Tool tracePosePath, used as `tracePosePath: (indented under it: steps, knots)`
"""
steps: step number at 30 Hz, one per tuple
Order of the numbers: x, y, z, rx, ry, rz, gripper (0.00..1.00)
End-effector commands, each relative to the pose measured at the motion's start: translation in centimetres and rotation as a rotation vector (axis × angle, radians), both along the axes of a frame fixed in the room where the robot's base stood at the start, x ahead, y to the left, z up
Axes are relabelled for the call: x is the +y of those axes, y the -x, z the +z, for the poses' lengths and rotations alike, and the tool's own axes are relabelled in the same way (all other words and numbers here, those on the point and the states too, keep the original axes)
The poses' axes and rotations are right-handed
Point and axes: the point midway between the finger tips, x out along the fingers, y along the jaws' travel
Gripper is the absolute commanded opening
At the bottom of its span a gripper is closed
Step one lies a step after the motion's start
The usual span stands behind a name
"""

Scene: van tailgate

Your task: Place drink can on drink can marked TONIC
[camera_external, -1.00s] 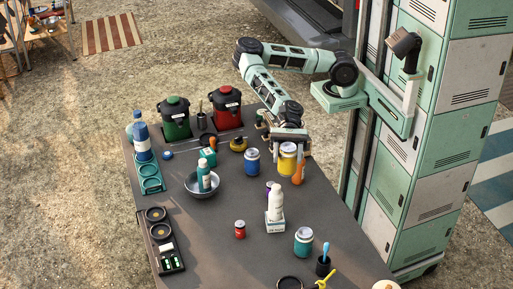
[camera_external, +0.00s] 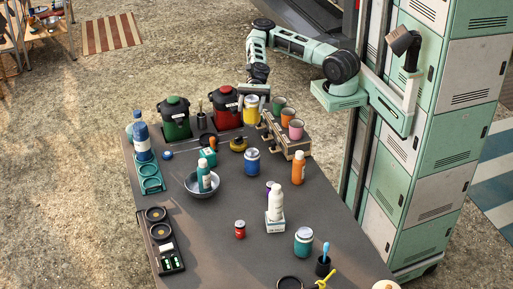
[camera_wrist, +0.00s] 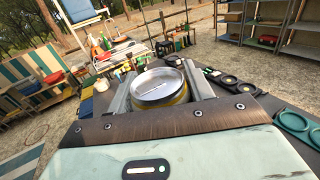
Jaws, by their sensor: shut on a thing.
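My gripper (camera_external: 253,90) is shut on a yellow can (camera_external: 250,106) with a pale band, held beside the red urn near the far end of the table. In the wrist view the can's round silver top (camera_wrist: 158,85) fills the space between the jaws, with a yellow rim below it. A small red can (camera_external: 240,230) stands upright on the near middle of the table. A blue can or jar with a pale top (camera_external: 252,161) stands near the middle. No TONIC marking is readable, so I cannot tell which thing bears it.
The red urn (camera_external: 225,107) and green urn (camera_external: 174,118) stand at the back. A wooden rack with cups (camera_external: 287,140) is right of the held can. An orange bottle (camera_external: 298,168), white bottle (camera_external: 275,202) and grey bowl (camera_external: 203,188) stand mid-table. Clear table surrounds the red can.

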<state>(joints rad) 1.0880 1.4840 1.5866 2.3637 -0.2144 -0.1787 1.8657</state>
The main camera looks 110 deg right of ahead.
Motion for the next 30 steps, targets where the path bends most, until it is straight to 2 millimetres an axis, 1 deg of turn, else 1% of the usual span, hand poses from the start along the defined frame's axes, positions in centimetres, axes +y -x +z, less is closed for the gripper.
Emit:
tracePosePath:
  steps: [1,5,8,12,15,20,25,27,30]
  knots:
    - [0.0,0.0,-0.9,0.002,-0.002,-0.001,0.3]
    - [0.0,-0.1,-2.4,0.0,-0.001,-0.002,0.3]
    - [0.0,-0.1,-4.0,0.002,-0.002,-0.002,0.3]
    - [0.0,-0.1,-6.7,0.002,-0.003,-0.002,0.3]
    - [0.0,0.0,-8.0,0.0,-0.002,-0.001,0.3]
    - [0.0,0.0,-9.5,0.001,-0.002,-0.001,0.3]
    - [0.0,-0.1,-11.8,0.0,-0.003,-0.003,0.3]
    - [0.0,0.0,-12.3,-0.001,-0.002,-0.002,0.3]
    - [0.0,0.0,-12.5,-0.003,-0.001,-0.001,0.3]
